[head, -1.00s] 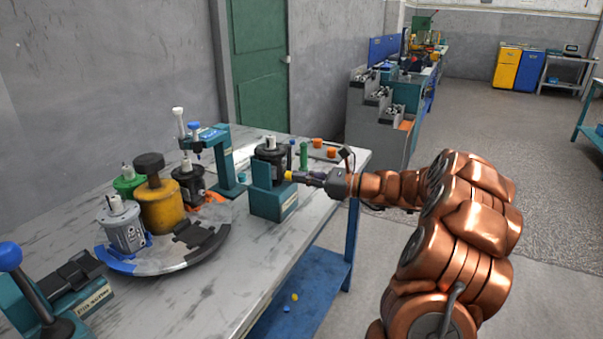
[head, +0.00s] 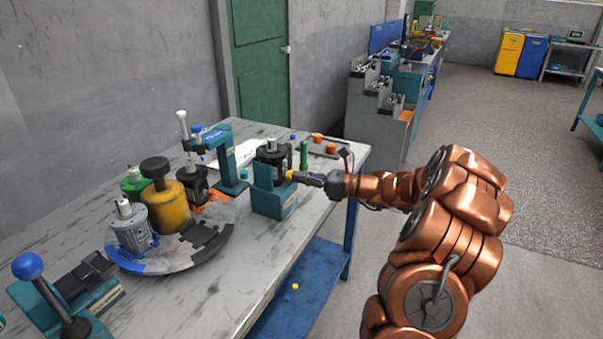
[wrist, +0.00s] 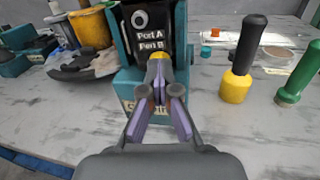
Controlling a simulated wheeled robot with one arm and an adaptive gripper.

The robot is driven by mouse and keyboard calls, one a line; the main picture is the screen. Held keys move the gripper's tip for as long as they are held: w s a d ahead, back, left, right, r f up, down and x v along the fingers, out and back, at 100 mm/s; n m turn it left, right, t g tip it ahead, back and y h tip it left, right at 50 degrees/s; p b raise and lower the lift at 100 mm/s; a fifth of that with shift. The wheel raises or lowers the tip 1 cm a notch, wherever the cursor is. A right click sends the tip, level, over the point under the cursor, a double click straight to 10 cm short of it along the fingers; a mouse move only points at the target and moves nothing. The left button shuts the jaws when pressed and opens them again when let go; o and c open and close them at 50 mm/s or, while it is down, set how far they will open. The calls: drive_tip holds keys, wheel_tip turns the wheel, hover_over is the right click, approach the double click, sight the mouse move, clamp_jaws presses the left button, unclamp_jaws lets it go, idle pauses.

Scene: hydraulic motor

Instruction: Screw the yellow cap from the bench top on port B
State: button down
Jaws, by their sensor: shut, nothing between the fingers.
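A black motor (head: 272,152) stands in a teal fixture (head: 273,200) near the bench's right edge. In the wrist view, the motor's face (wrist: 150,42) carries Port A and Port B lettering. Port A (wrist: 140,19) shows as a light ring with a dark hole. A yellow cap (head: 289,175) is at the motor's side facing my gripper. My gripper (head: 303,177) is in line with that cap, its fingertips close to it. In the wrist view, my gripper (wrist: 160,88) is shut and covers port B. I cannot tell whether the fingertips touch the cap or how it is seated.
A turntable (head: 200,255) with several motors fills the bench's left. Small yellow (head: 295,286) and blue (head: 286,299) pieces lie on the lower blue shelf.

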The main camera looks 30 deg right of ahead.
drive_tip(key=shift+a+m+p, duration=0.1)
drive_tip(key=shift+m+p, duration=0.4)
drive_tip(key=shift+p, duration=0.9)
drive_tip(key=c, duration=1.9)
unclamp_jaws()
drive_tip(key=o, duration=0.7)
drive_tip(key=shift+c, duration=0.2)
drive_tip(key=shift+p, duration=0.45)
drive_tip(key=n+b, duration=1)
drive_tip(key=b, duration=0.4)
drive_tip(key=shift+b, duration=0.4)
